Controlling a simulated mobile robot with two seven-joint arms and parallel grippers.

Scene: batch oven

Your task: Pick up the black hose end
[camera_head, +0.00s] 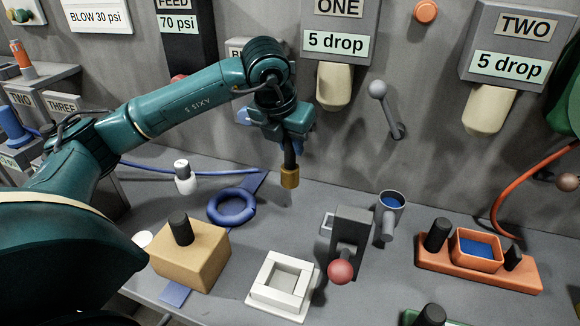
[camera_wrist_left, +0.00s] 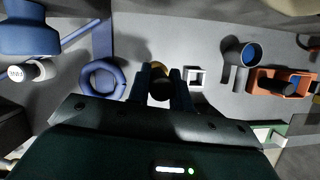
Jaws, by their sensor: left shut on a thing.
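My left gripper (camera_head: 287,140) hangs above the grey bench near the back wall. It is shut on the black hose end (camera_head: 289,156), which points down and has a brass-coloured tip (camera_head: 290,178). The tip is in the air, clear of the bench. In the left wrist view the hose end (camera_wrist_left: 160,88) sits between the two dark fingers. The upper part of the hose end is hidden by the gripper. My right gripper is not in view.
Below stand a blue ring (camera_head: 232,208), a tan block (camera_head: 190,255) with a black knob, a white square frame (camera_head: 283,285), a grey clamp with a red ball (camera_head: 341,271), a grey mug (camera_head: 391,215) and an orange tray (camera_head: 480,272). A lever (camera_head: 388,110) juts from the wall.

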